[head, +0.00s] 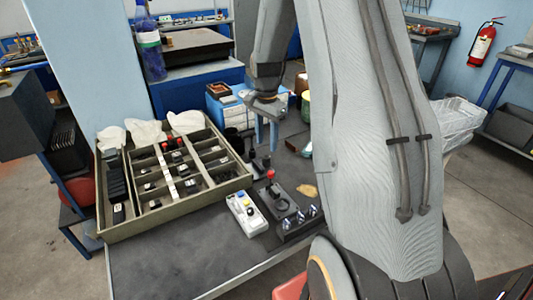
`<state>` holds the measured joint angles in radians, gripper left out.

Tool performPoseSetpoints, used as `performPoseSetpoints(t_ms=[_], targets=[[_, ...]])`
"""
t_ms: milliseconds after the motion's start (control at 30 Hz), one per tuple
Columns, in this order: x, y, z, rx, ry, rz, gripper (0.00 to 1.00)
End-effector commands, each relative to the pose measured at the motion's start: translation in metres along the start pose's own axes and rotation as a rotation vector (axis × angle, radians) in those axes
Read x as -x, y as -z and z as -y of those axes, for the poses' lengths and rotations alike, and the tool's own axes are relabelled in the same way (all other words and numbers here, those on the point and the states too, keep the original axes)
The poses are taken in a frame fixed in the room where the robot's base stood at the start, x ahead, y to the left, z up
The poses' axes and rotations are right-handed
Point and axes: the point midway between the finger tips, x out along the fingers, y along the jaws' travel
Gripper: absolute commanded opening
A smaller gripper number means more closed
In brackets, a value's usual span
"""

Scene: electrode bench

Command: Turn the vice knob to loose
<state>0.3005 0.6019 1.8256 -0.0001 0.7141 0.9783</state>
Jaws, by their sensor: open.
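My gripper (266,132) points down over the back part of the bench, with its blue-grey fingers apart and nothing seen between them. Small dark upright parts (262,160) stand on the bench just below it. A red ball knob (270,174) on a short stem rises from a dark base (285,203), below and slightly right of the fingertips in the picture. My gripper appears apart from it. I cannot tell for sure which of these parts is the vice or its knob, nor how the knob is set.
A compartment tray (222,186) with small dark parts fills the left of the bench (185,262). A white control box (247,213) with coloured buttons stands beside the knob base. A dark block with several shiny knobs (300,222) is at the right. The bench front is clear.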

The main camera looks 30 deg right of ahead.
Motion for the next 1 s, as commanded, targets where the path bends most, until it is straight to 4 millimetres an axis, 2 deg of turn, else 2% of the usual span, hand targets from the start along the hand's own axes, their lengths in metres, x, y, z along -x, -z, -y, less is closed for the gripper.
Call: performPoseSetpoints(t_ms=[100, 300, 500, 733, 967, 1000], targets=[[-0.020, -0.001, -0.001, 0.002, -0.004, 0.002, 0.41], [-0.046, -0.001, -0.001, 0.003, -0.002, 0.001, 0.41], [-0.056, -0.001, -0.001, 0.003, -0.001, 0.001, 0.41], [-0.057, -0.001, -0.001, 0.004, 0.000, 0.000, 0.41], [-0.057, -0.001, -0.001, 0.004, 0.000, 0.000, 0.04], [-0.057, -0.001, -0.001, 0.004, 0.000, 0.000, 0.02]])
